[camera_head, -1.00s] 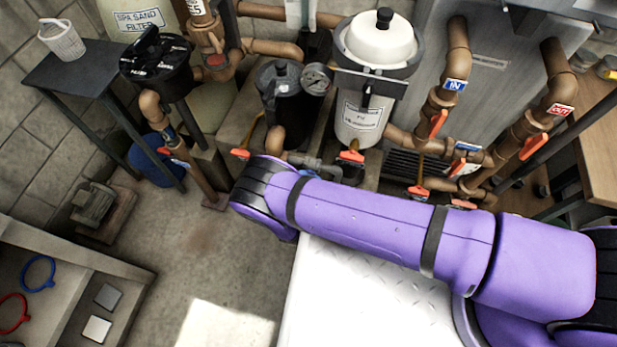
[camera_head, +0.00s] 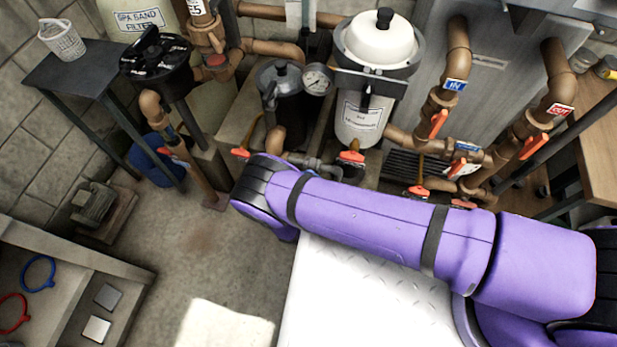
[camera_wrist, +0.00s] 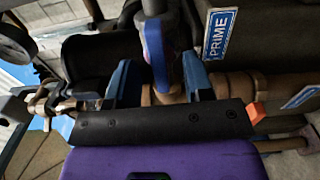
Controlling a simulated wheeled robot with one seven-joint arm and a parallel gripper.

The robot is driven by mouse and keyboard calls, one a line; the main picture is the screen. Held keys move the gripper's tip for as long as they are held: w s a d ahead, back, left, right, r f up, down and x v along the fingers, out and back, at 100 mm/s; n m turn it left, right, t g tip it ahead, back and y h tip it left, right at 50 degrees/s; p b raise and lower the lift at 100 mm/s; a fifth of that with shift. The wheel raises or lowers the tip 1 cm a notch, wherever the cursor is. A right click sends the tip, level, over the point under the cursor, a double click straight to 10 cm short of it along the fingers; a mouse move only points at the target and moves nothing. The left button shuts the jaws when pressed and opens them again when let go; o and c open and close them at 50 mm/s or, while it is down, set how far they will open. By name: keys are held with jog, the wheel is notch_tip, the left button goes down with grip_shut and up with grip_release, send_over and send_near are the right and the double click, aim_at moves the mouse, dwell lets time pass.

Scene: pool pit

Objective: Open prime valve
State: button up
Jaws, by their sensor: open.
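A blue PRIME label (camera_wrist: 221,33) is fixed on a dark surface at the upper right of the wrist view. My gripper (camera_wrist: 160,78) is open, with one blue finger on each side of a dark upright piece with a blue side (camera_wrist: 157,55). This piece looks like a valve handle; I cannot tell whether the fingers touch it. A brown pipe (camera_wrist: 240,86) runs behind the right finger. An orange tip (camera_wrist: 256,113) shows beside the right end of the gripper's dark palm. In the head view my gripper is hidden behind my purple arm.
Brown pipes with orange handles (camera_head: 438,123) stand at the right. A white-lidded strainer (camera_head: 380,40), a dark pot with a gauge (camera_head: 317,79) and a filter (camera_head: 155,55) stand along the back.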

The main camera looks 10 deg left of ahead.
jog(key=s, duration=0.7)
jog(key=shift+a, duration=0.25)
